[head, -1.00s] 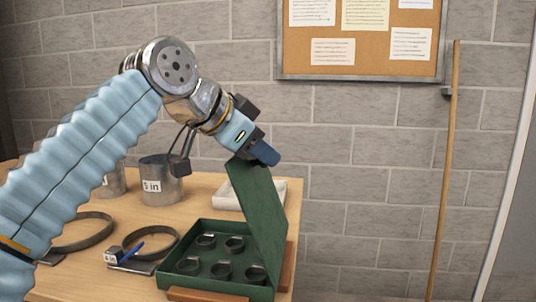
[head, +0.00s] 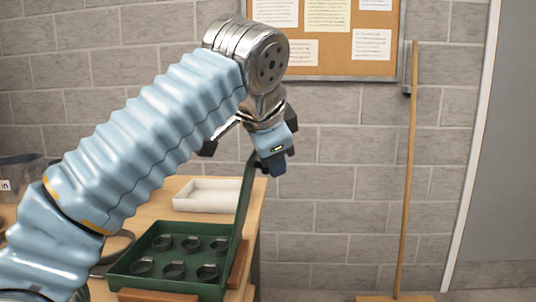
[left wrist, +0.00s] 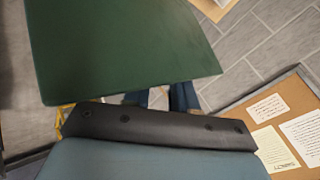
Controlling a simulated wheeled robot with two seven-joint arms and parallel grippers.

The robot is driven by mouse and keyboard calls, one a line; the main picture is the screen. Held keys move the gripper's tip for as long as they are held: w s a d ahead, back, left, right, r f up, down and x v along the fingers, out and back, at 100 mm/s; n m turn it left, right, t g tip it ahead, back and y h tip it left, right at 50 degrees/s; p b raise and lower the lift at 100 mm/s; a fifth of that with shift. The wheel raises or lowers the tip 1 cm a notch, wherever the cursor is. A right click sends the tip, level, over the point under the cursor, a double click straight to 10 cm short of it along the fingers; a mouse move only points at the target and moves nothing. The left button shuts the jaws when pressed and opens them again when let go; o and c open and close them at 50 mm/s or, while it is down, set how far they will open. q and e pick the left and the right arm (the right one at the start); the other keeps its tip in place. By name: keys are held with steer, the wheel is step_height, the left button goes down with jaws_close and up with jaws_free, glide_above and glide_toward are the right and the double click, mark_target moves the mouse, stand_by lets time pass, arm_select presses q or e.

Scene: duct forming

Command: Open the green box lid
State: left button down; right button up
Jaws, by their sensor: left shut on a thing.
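The green box (head: 160,284) sits on the wooden table near its right end, with several dark rings (head: 173,270) inside. Its green lid (head: 242,205) stands raised along the box's right side, seen nearly edge-on. My left gripper (head: 275,165) is shut on the lid's top edge. In the left wrist view the lid (left wrist: 120,45) fills the upper left as a broad green panel, beside the dark bar of my gripper. The fingertips are mostly hidden there. My right gripper is in neither view.
A white tray (head: 205,195) lies behind the box. A metal can (head: 20,180) and a large ring (head: 112,248) are at the left, partly behind my arm. A broom (head: 407,170) leans on the wall, right of the table.

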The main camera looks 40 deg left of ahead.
arm_select(q)
steer(key=shift+s+f+g, duration=0.1)
steer(key=shift+f+g, duration=0.3)
steer(key=shift+f, duration=0.3)
steer(key=c, duration=1.2)
jaws_free()
steer(key=shift+s, duration=0.15)
steer(key=shift+o, duration=1.3)
steer(key=shift+a, duration=0.2)
steer(key=shift+r, duration=0.35)
